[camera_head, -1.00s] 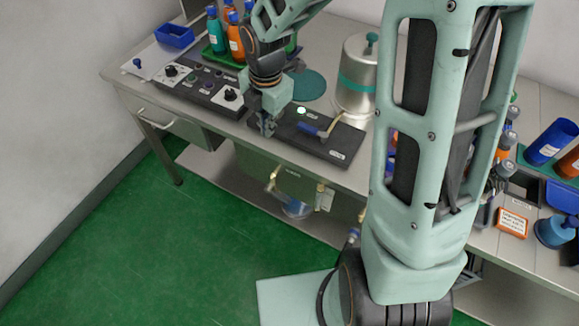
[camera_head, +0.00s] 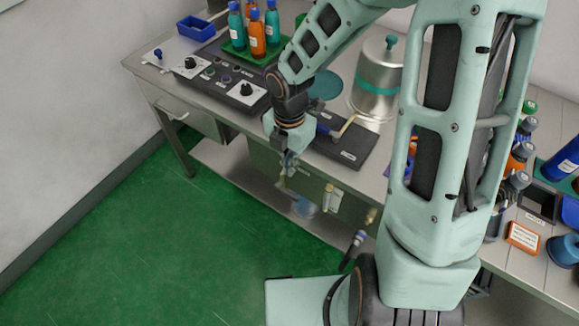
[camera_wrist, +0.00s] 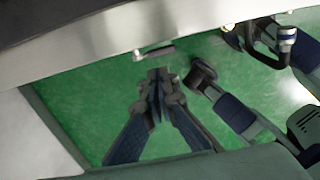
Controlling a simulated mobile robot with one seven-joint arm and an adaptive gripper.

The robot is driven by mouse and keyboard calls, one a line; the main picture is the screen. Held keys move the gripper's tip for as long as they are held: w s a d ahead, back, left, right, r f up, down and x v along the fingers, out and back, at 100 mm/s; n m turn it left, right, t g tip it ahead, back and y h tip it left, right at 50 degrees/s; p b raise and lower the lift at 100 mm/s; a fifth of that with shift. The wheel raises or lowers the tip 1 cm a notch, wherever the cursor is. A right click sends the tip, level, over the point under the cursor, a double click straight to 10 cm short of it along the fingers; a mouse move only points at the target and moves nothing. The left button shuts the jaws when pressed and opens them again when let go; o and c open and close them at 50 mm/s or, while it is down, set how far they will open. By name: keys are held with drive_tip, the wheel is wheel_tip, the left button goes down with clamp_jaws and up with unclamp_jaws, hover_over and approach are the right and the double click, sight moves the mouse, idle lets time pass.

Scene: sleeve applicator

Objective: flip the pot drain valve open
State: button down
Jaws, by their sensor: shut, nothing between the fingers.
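The steel pot (camera_head: 378,80) with a teal band stands toward the back of the bench. A brass-coloured spout (camera_head: 346,126) runs from its base to a blue lever (camera_head: 327,131) over a black plate. My wrist partly hides the lever's left end, and I cannot tell the lever's setting. My gripper (camera_head: 288,163) is shut and empty, in front of the bench's front edge and apart from the lever. In the wrist view the closed fingers (camera_wrist: 158,76) are over the green floor, with a small metal fitting (camera_wrist: 153,51) beyond their tips.
The black plate (camera_head: 345,149) lies along the bench front. A control panel (camera_head: 218,72), a green tray of bottles and a blue bin (camera_head: 195,27) are at left. Several fittings hang below the bench, including a clear blue-tinted cup (camera_head: 304,207).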

sight(292, 195)
wheel_tip(292, 195, down, 11)
drive_tip(key=b, duration=0.3)
drive_tip(key=shift+r, duration=0.1)
drive_tip(key=shift+s+d+f, duration=0.3)
drive_tip(key=shift+d+f, duration=0.05)
drive_tip(key=shift+f, duration=0.35)
drive_tip(key=shift+r, duration=0.1)
